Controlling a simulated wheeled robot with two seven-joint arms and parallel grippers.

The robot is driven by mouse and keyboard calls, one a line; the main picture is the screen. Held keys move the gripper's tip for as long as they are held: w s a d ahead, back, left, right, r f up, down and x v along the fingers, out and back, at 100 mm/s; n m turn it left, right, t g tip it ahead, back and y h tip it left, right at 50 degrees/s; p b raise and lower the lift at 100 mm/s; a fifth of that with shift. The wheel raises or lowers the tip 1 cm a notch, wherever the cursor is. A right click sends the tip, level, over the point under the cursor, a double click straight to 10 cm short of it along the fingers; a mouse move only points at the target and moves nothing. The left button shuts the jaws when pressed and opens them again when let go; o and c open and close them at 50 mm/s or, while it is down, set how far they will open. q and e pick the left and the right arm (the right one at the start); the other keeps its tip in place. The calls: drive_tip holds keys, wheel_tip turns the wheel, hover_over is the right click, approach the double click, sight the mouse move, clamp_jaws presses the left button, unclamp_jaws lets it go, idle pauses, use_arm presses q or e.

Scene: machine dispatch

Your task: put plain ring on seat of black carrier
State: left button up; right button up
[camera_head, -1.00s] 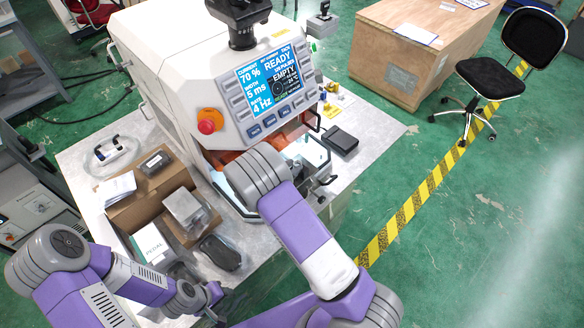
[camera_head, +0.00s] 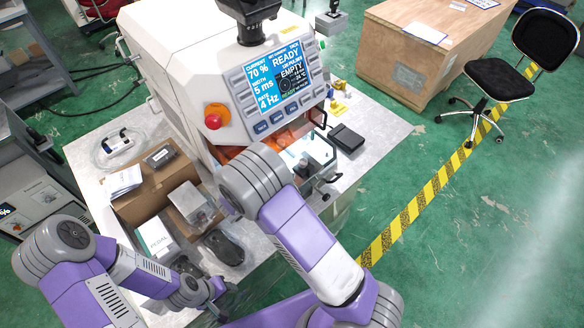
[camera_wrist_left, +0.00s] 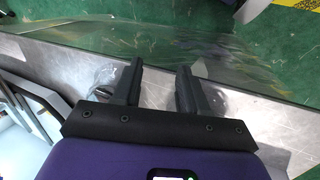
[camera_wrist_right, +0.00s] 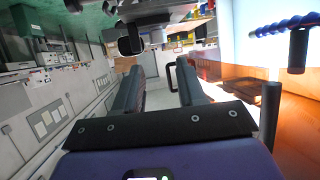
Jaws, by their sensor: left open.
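I cannot make out a plain ring or a black carrier with a seat in any view. My left gripper (camera_head: 224,294) is low over the front edge of the bench in the head view. In the left wrist view its two fingers (camera_wrist_left: 156,88) are apart with nothing between them. A small clear round object (camera_wrist_left: 106,74) shows beside the left finger there; I cannot tell what it is. My right arm reaches to the machine's open front, and its gripper is hidden in the head view. In the right wrist view its fingers (camera_wrist_right: 160,82) are apart and empty.
The white machine (camera_head: 185,55) fills the bench's back, its screen (camera_head: 275,78) reading READY and EMPTY. A cardboard box (camera_head: 140,205), a clear case (camera_head: 188,202) and a dark rounded object (camera_head: 224,247) crowd the left. A black flat box (camera_head: 346,138) lies at the right.

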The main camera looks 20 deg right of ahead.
drive_tip(key=s+f+n+y, duration=0.1)
drive_tip(key=f+y, duration=0.1)
drive_tip(key=f, duration=0.2)
drive_tip(key=s+a+f+n+y, duration=0.1)
drive_tip(key=s+f+n+y, duration=0.1)
drive_tip(key=f+y, duration=0.1)
drive_tip(key=s+f+n+y, duration=0.1)
drive_tip(key=f+n+y, duration=0.1)
drive_tip(key=f, duration=0.3)
drive_tip(key=shift+s+a+f+y, duration=0.2)
drive_tip(key=shift+s+f+y, duration=0.05)
drive_tip(key=shift+f+y, duration=0.1)
drive_tip(key=s+a+f+n+g+y, duration=0.1)
drive_tip(key=s, duration=0.1)
drive_tip(key=s+a+f+y, duration=0.1)
drive_tip(key=s+f+y, duration=0.1)
drive_tip(key=s, duration=0.1)
drive_tip(key=s+a+f+n+g+y, duration=0.1)
drive_tip(key=s, duration=0.1)
drive_tip(key=shift+s+f+n+g, duration=0.3)
drive_tip(key=shift+f, duration=0.05)
drive_tip(key=s+a+n+g+y, duration=0.2)
drive_tip(key=s+a+g+y, duration=0.1)
drive_tip(key=s, duration=0.7)
drive_tip(key=shift+s+a+y, duration=0.2)
drive_tip(key=shift+a+y, duration=0.4)
drive_tip(key=shift+y, duration=0.15)
